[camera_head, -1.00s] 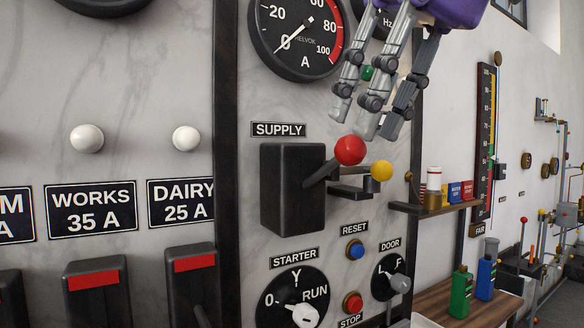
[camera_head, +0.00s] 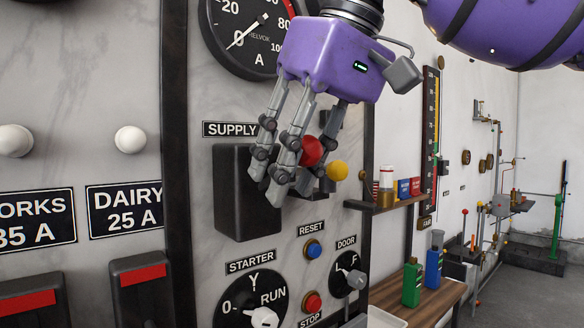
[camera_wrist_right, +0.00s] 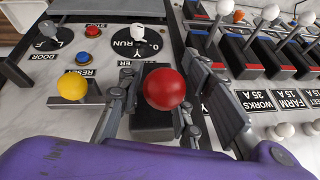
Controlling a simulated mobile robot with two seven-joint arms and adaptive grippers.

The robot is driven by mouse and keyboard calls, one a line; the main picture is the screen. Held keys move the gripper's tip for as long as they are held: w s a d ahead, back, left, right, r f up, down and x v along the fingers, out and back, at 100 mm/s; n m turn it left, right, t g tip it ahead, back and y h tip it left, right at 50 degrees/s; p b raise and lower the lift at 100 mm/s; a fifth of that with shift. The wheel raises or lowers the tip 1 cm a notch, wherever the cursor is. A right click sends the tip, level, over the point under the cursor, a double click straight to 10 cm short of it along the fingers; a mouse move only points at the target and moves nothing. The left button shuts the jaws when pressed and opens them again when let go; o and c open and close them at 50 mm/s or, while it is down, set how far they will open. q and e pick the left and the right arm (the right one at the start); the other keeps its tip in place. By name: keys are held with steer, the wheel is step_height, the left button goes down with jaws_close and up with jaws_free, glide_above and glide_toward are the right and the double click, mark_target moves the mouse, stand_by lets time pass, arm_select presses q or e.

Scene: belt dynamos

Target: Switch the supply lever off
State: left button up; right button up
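The supply lever is a black box (camera_head: 240,205) under the SUPPLY label, with an arm ending in a red ball (camera_head: 312,151). My purple right gripper (camera_head: 292,165) is at the lever, its grey fingers pointing down. Two fingers pass in front of the lever arm beside the ball, and another shows behind it. In the right wrist view the red ball (camera_wrist_right: 165,89) sits between the spread fingers (camera_wrist_right: 160,72), with gaps showing on both sides. The fingers hide most of the lever arm. My left gripper is out of view.
A yellow ball knob (camera_head: 337,170) is close to the right of the red ball. The starter dial (camera_head: 250,300), blue reset button (camera_head: 312,249) and door dial (camera_head: 348,275) are below. A small shelf (camera_head: 385,207) juts out at right. The ammeter (camera_head: 235,30) is above.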

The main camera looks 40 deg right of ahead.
jaws_close()
steer(key=shift+d, duration=0.1)
stand_by(0.6)
